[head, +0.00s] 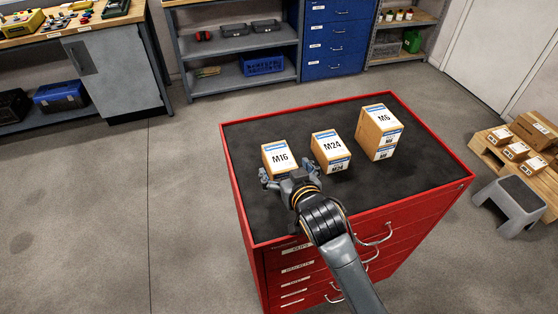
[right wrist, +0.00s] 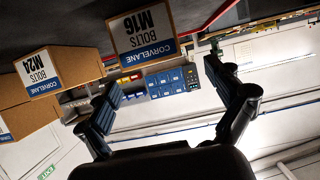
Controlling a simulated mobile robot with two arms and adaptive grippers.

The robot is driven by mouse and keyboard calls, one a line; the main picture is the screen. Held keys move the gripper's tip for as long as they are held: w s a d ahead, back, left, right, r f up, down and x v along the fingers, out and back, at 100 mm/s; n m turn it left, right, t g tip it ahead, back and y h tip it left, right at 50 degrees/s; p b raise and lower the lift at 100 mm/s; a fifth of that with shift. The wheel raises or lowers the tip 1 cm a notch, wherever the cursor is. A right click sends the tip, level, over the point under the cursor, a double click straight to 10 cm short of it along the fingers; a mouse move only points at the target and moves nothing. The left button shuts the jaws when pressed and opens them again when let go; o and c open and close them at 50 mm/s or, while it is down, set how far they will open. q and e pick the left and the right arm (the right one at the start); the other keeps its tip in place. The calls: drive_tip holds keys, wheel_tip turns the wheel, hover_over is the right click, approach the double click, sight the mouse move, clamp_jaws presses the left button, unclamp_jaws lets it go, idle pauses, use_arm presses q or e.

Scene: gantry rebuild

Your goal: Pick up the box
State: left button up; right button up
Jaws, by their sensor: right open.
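Three cardboard boxes stand in a row on the dark top of a red tool cabinet (head: 252,219). The M16 box (head: 280,157) is at the left, the M24 box (head: 330,145) in the middle and the taller M6 box (head: 379,127) at the right. My right gripper (head: 288,177) is open at the near side of the M16 box and hides its lower front. In the right wrist view, upside down, the M16 box (right wrist: 142,33) is ahead of the spread fingers (right wrist: 165,82), with nothing held. The M24 box (right wrist: 48,70) is beside it. My left gripper is not in view.
The cabinet top is bare left of the M16 box and along the front right. A pallet with cartons (head: 515,152) and a grey step stool (head: 511,203) stand at the right. Shelves and a blue drawer unit (head: 333,39) line the back.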

sight(281, 160)
drive_tip(key=shift+w+a+f, duration=0.2)
drive_tip(key=shift+w+f, duration=0.05)
drive_tip(key=shift+w, duration=0.35)
drive_tip(key=shift+w+f, duration=0.1)
drive_tip(key=shift+w, duration=0.15)
drive_tip(key=shift+w+a+f, duration=0.1)
drive_tip(key=shift+w, duration=0.1)
drive_tip(key=x, duration=0.2)
drive_tip(key=p+x, duration=0.1)
drive_tip(key=x, duration=0.1)
drive_tip(key=shift+d+p, duration=0.2)
drive_tip(key=shift+p, duration=0.1)
drive_tip(key=shift+w+a+f, duration=0.1)
drive_tip(key=shift+w+f, duration=0.15)
drive_tip(key=shift+w, duration=0.15)
drive_tip(key=shift+s, duration=0.1)
drive_tip(key=c, duration=1.4)
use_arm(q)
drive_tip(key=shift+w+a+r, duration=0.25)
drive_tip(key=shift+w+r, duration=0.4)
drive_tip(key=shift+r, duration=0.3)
use_arm(e)
drive_tip(key=shift+r, duration=0.1)
drive_tip(key=shift+c, duration=1.3)
